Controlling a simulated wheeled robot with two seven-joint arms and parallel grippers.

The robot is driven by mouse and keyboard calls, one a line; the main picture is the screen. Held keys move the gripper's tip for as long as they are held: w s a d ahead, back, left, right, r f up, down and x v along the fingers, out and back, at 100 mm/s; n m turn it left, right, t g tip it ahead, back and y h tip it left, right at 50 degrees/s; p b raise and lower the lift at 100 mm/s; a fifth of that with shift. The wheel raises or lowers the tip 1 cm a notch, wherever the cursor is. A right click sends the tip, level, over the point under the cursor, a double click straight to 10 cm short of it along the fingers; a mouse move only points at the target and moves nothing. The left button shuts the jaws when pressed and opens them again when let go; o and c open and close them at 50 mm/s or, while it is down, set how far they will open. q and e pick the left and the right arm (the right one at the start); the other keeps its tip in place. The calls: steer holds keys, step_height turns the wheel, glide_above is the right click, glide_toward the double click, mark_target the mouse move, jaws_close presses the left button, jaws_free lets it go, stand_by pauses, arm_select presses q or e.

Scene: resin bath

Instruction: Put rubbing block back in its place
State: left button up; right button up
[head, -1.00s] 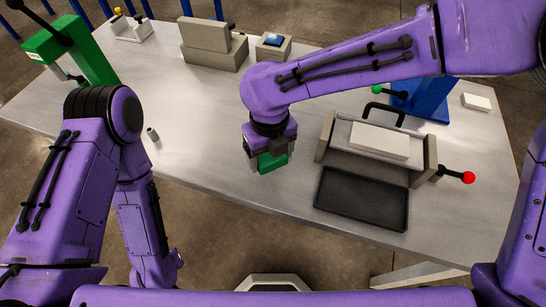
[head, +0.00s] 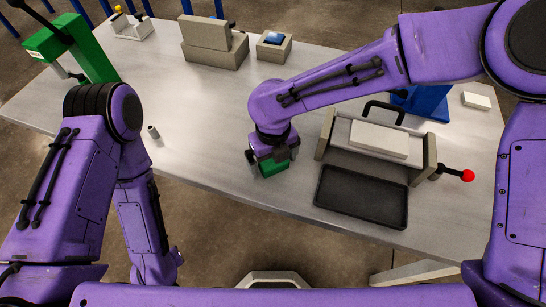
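A small green block (head: 271,170), which I take for the rubbing block, is at my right gripper (head: 271,160) near the table's front edge, left of the black tray. The gripper points down, its dark fingers on either side of the block, and looks shut on it. The fingers and wrist hide the block's upper part. I cannot tell whether its underside touches the table. My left arm hangs at the left, in front of the table; its gripper does not show.
The black tray (head: 361,198) looks empty. Behind it is a grey bath unit (head: 430,160) with a white slab (head: 379,139) and a red-knobbed lever (head: 467,176). A small grey cylinder (head: 153,132) stands at left. The table (head: 205,130) is clear between cylinder and gripper.

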step_height(320, 180, up, 12)
steer(key=shift+r, duration=0.2)
